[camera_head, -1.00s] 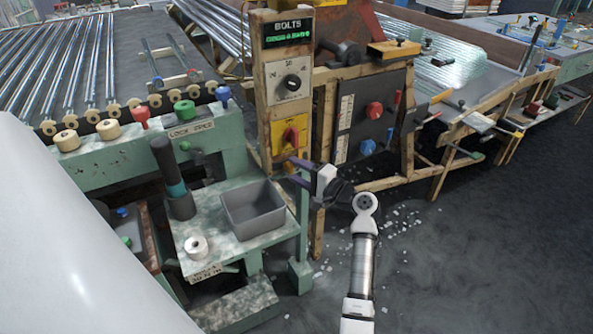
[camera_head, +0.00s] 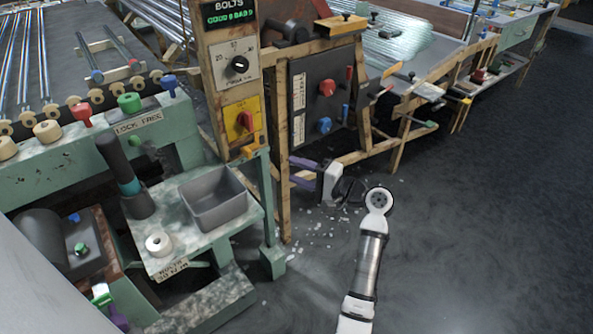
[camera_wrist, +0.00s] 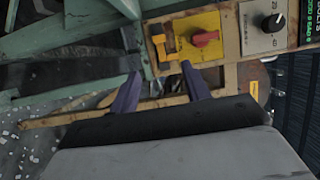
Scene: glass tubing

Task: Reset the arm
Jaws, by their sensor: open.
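My gripper (camera_head: 300,172) is in the middle of the head view, at the end of my white and grey arm. Its two purple fingers are spread apart and empty, pointing left towards the wooden control post (camera_head: 226,75). In the wrist view, the fingers (camera_wrist: 160,92) stand apart below a yellow switch panel (camera_wrist: 190,36) with a red knob (camera_wrist: 205,39) and a yellow-orange lever (camera_wrist: 160,47). I see nothing between the fingers. In the head view, the gripper is below and right of that panel (camera_head: 243,134).
A grey bin (camera_head: 214,212) and a white tape roll (camera_head: 158,244) sit on a small green-framed shelf at left. A dark panel (camera_head: 318,80) with red and blue knobs stands behind the gripper. Glass shards (camera_head: 315,228) lie on the floor. Open floor (camera_head: 480,220) is at right.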

